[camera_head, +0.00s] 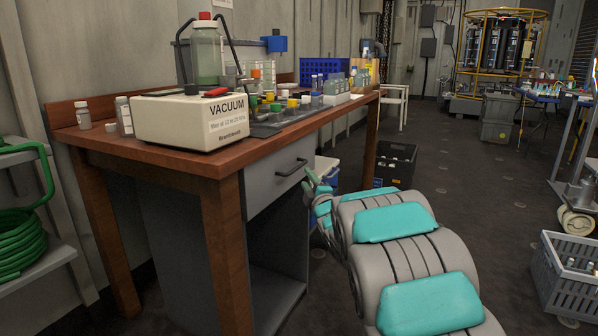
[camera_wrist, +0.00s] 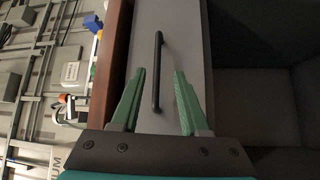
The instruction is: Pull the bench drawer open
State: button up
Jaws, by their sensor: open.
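The bench drawer has a plain grey front (camera_head: 262,190) under the brown bench top, and the front looks shut, flush with the cabinet. Its dark bar handle (camera_head: 291,168) also shows in the wrist view (camera_wrist: 157,88), running lengthwise between my fingers. My gripper (camera_wrist: 160,70) is open, with one green finger on each side of the handle and a gap on both sides. In the head view my gripper (camera_head: 312,180) is just right of the handle, partly hidden by my own arm. I cannot tell how far the fingertips are from the drawer front.
The wooden bench (camera_head: 200,158) carries a white vacuum box (camera_head: 190,120), bottles and several small vials. An open grey compartment (camera_head: 278,265) lies below the drawer. A dark crate (camera_head: 396,163) stands behind my arm, and a grey crate (camera_head: 570,275) at right. Floor between them is clear.

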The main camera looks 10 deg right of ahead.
aim_at(299, 167)
jog(key=shift+w+a+r, duration=0.25)
jog(key=shift+w, duration=0.3)
jog(key=shift+w+a+r, duration=0.15)
jog(key=shift+w, duration=1)
jog(key=shift+w+a+r, duration=0.1)
jog(key=shift+w+a, duration=0.05)
jog(key=shift+w, duration=0.95)
jog(key=shift+w+a+r, duration=0.15)
jog(key=shift+w, duration=1)
grip_shut()
jog(key=shift+f, duration=0.1)
